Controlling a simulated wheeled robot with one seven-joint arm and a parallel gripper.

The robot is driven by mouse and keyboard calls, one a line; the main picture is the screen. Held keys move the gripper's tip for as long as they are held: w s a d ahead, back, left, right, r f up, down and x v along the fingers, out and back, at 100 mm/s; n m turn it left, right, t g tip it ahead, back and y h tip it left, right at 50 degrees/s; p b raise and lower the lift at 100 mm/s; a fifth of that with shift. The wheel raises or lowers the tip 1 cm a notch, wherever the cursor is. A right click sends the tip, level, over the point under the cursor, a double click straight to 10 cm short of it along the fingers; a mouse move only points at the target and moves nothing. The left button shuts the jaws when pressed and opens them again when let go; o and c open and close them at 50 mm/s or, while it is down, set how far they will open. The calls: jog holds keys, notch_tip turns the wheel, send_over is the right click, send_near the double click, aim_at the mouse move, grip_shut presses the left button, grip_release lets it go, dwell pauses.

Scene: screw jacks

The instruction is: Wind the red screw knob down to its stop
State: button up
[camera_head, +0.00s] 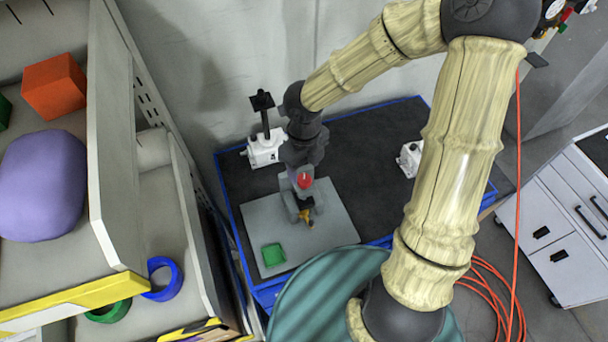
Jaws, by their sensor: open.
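The red screw knob (304,180) shows as a small red shape above a grey jack-like body (291,206) on a light grey plate (335,222). My gripper (302,172) is at the knob, reaching down from the dark wrist. Its jaws are open, but the fingers are small and partly hidden. I cannot tell whether they touch the knob. A small brass-coloured part (306,216) sits at the front of the grey body. The knob's height above its stop cannot be made out.
A white jack with a black top (265,148) stands behind left on the dark, blue-edged table (360,135). Another white device (410,158) stands right. A green square tray (273,254) lies on the plate. Shelving (112,150) rises close at left; an orange cable (517,200) hangs right.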

aim_at(304, 179)
jog(key=shift+f, duration=2.4)
jog(key=shift+c, duration=0.2)
jog(key=c, duration=0.9)
